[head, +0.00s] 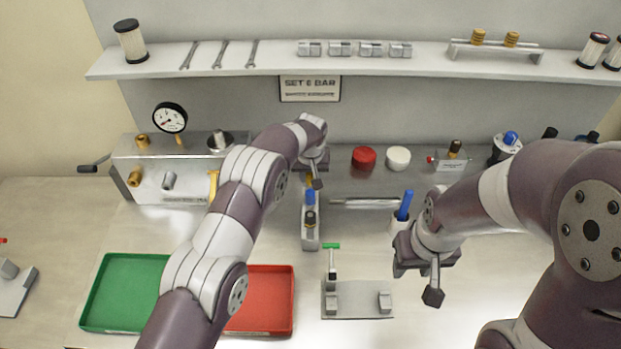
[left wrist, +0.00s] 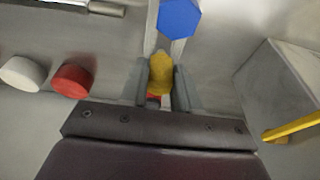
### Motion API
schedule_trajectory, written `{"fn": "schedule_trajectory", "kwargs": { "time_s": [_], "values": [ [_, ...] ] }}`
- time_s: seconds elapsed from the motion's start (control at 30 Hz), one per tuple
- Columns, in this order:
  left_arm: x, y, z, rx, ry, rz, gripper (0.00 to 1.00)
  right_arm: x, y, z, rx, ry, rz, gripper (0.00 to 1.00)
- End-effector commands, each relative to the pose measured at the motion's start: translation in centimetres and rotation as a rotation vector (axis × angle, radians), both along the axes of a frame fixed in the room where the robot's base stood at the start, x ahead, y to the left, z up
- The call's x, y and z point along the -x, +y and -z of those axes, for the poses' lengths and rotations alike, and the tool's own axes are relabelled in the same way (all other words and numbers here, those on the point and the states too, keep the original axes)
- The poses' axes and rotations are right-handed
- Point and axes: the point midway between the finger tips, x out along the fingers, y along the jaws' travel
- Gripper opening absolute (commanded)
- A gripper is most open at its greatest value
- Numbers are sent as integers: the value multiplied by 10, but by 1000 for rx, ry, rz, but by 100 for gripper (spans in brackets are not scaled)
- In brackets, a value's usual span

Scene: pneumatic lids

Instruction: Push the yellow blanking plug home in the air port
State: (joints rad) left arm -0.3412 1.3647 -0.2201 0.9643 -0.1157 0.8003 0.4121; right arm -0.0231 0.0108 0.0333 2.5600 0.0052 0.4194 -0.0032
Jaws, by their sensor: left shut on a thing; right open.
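The yellow plug (left wrist: 161,74) shows in the left wrist view between the two fingers of my left gripper (left wrist: 166,92), which is shut on it. A small red bit (left wrist: 154,101) shows just behind the plug. In the head view my left gripper (head: 314,182) is at the far end of a small grey unit with a blue knob (head: 310,197), and only a sliver of yellow shows there. The blue knob also shows in the left wrist view (left wrist: 179,18). The port is hidden, and I cannot tell how deep the plug sits. My right gripper (head: 419,280) is open and empty above the bench.
A grey manifold block (head: 120,160) with a gauge and yellow lever stands to the left. A green tray (head: 92,290), a red tray (head: 283,272) and a grey fixture (head: 357,300) are in front.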

Motion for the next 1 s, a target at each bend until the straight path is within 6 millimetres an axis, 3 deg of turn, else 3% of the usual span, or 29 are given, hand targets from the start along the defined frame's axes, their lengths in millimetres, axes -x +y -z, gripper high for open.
{"fn": "schedule_trajectory", "kwargs": {
  "time_s": [0.57, 1.0],
  "values": [
    [0, 0, -47, 0, 0, 0, 2, 0, 0, -22, 0, 0, 0, 43],
    [-1, 0, -55, 1, -2, 0, 2, 0, 0, -23, 0, 0, 0, 43]
  ]
}}
